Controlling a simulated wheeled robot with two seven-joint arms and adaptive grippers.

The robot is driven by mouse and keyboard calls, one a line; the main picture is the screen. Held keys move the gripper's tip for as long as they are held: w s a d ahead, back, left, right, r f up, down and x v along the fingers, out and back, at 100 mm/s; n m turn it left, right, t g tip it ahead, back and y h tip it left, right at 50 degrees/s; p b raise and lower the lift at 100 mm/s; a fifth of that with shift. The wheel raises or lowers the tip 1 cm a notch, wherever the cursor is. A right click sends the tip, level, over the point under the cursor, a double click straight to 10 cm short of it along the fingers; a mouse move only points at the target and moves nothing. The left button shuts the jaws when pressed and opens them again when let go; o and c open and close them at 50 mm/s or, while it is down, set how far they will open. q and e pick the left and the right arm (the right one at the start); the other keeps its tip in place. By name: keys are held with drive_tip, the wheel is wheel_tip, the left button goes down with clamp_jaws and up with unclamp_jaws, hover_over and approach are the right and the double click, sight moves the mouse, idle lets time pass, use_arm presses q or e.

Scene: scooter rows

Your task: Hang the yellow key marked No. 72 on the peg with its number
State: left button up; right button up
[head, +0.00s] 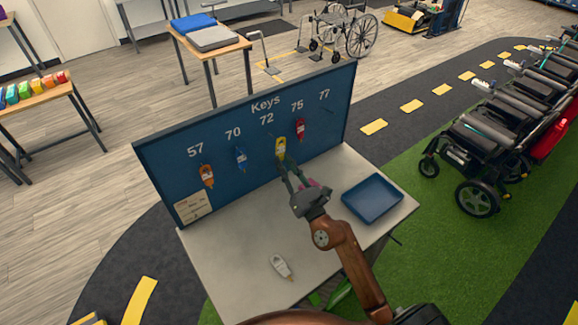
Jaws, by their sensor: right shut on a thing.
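The dark blue key board (165,180) stands upright at the back of a grey table, with the numbers 57, 70, 72, 75 and 77 above its peg places. The yellow key (281,144) is at the board just below the number 72. My right gripper (283,162) is shut on the lower part of the yellow key. Whether the key's hole is around the peg is too small to tell. The number on its tag cannot be read. My left gripper is not in view.
An orange key (207,176) hangs under 57, a blue key (241,158) under 70 and a red key (300,128) under 75. A grey key (281,267) lies on the table (232,250). A blue tray (372,199) sits at the right, beside my right arm.

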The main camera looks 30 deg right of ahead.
drive_tip(key=shift+w+a+f+b, duration=0.1)
drive_tip(key=shift+w+a+b, duration=0.1)
drive_tip(key=shift+w, duration=0.75)
drive_tip(key=shift+w+a+f+b, duration=0.1)
drive_tip(key=shift+w+b, duration=0.1)
drive_tip(key=shift+w, duration=0.75)
drive_tip(key=shift+w+f+b, duration=0.35)
drive_tip(key=shift+w+f, duration=0.1)
drive_tip(key=shift+w, duration=0.1)
drive_tip(key=o, duration=0.9)
drive_tip(key=shift+o, duration=0.2)
drive_tip(key=shift+f, duration=0.1)
drive_tip(key=v, duration=1.2)
